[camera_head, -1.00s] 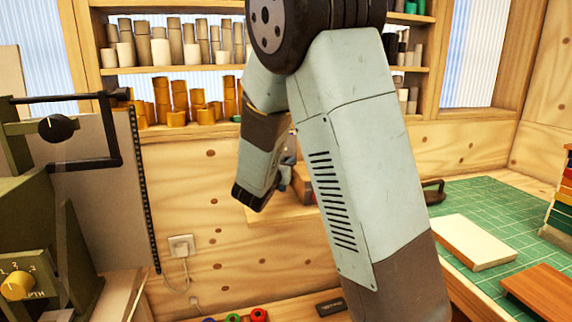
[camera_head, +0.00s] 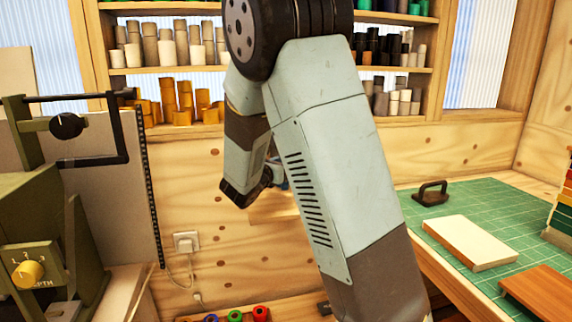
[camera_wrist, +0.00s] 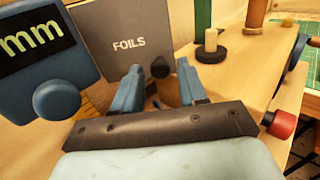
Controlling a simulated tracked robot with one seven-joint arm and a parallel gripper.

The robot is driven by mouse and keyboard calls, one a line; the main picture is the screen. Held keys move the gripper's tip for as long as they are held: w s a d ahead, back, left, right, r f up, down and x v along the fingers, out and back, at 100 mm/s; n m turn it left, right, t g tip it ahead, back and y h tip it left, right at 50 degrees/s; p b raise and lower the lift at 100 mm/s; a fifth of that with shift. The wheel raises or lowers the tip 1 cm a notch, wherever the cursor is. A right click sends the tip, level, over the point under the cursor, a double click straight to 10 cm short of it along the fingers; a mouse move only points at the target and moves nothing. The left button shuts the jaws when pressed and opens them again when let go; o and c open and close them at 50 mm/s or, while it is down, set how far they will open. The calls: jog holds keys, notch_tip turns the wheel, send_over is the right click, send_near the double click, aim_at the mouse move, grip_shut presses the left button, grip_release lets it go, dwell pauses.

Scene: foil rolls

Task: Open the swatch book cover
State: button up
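A grey panel lettered FOILS (camera_wrist: 128,30) stands upright in the wrist view; it looks like the swatch book's cover, and it appears closed. A dark round knob (camera_wrist: 160,68) shows at its lower part. My gripper (camera_wrist: 158,80) has its two blue fingers apart, one on each side below the knob, with no object visibly held. I cannot tell whether a finger touches the panel. In the head view my arm hides most of the gripper, and the lettered panel is not identifiable.
A blue gauge marked mm (camera_wrist: 35,50) stands close on the left. A candle-like cream post on a dark base (camera_wrist: 210,45) and a red-ended roller (camera_wrist: 280,123) are at right. The head view shows a green cutting mat (camera_head: 490,210), a cream block (camera_head: 468,242) and a press (camera_head: 40,210).

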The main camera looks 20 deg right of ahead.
jog(key=shift+o, duration=0.4)
jog(key=v, duration=1.3)
jog(key=shift+s+a, duration=0.25)
jog(key=shift+a, duration=0.1)
jog(key=shift+f, duration=0.1)
